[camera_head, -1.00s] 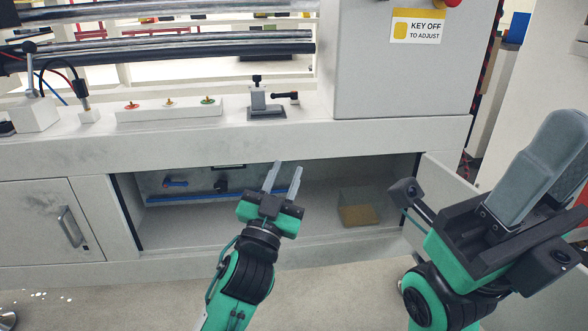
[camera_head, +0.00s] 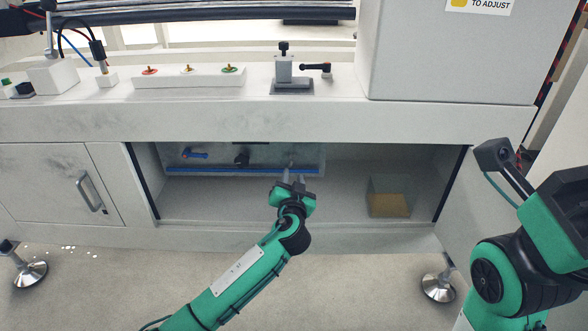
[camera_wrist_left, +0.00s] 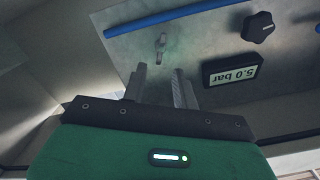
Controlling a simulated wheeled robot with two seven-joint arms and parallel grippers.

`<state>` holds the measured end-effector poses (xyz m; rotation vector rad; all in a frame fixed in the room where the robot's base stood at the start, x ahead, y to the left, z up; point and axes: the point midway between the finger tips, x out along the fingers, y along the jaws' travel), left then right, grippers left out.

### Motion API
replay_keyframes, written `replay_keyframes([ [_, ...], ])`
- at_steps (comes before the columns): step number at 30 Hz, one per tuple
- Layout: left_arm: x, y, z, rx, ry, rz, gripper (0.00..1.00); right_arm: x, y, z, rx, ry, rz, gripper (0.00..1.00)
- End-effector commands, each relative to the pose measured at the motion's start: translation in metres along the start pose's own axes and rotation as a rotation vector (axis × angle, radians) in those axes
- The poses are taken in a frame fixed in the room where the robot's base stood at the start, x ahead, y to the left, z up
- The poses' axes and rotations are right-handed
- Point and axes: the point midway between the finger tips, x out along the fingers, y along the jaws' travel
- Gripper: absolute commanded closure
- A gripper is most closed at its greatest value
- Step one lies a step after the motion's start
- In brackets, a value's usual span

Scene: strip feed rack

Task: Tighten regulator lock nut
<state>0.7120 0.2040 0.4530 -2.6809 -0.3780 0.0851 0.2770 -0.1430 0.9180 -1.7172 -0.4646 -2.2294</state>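Inside the open cabinet, the back panel (camera_head: 215,163) carries a blue lever (camera_head: 193,153) and a black knob (camera_head: 242,158). In the left wrist view, the black knob (camera_wrist_left: 258,27) sits above a "5.0 bar" display (camera_wrist_left: 233,71), which appears upside down. A small silver fitting (camera_wrist_left: 161,45) stands on the panel left of the knob; I cannot tell whether it is the lock nut. My left gripper (camera_head: 293,179) reaches into the cabinet. In the wrist view its open, empty fingers (camera_wrist_left: 160,75) point at the silver fitting, apart from it. My right gripper's fingers are outside the picture.
A blue rail (camera_head: 240,170) runs along the panel. The counter edge (camera_head: 250,122) lies above the opening. A closed door with a handle (camera_head: 88,191) is at left.

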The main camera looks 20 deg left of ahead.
Motion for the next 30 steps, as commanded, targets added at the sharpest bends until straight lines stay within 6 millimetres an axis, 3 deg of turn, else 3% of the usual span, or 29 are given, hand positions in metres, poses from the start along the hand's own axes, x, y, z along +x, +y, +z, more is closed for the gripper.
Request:
replay_keyframes([
  [6, 0.037, 0.001, 0.002, 0.001, 0.002, -0.002, 0.71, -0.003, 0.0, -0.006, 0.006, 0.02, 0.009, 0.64],
  [12, 0.059, 0.001, 0.001, 0.0, 0.0, -0.001, 0.71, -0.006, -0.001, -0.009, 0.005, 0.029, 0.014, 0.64],
  [25, 0.067, 0.0, 0.0, 0.0, 0.0, 0.0, 0.71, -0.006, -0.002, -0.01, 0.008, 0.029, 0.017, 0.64],
  [26, 0.067, 0.0, -0.001, 0.0, 0.0, 0.0, 0.73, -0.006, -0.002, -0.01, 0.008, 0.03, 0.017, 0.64],
  [30, 0.067, 0.0, 0.0, 0.0, 0.0, 0.0, 1.0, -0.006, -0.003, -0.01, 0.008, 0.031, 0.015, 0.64],
])
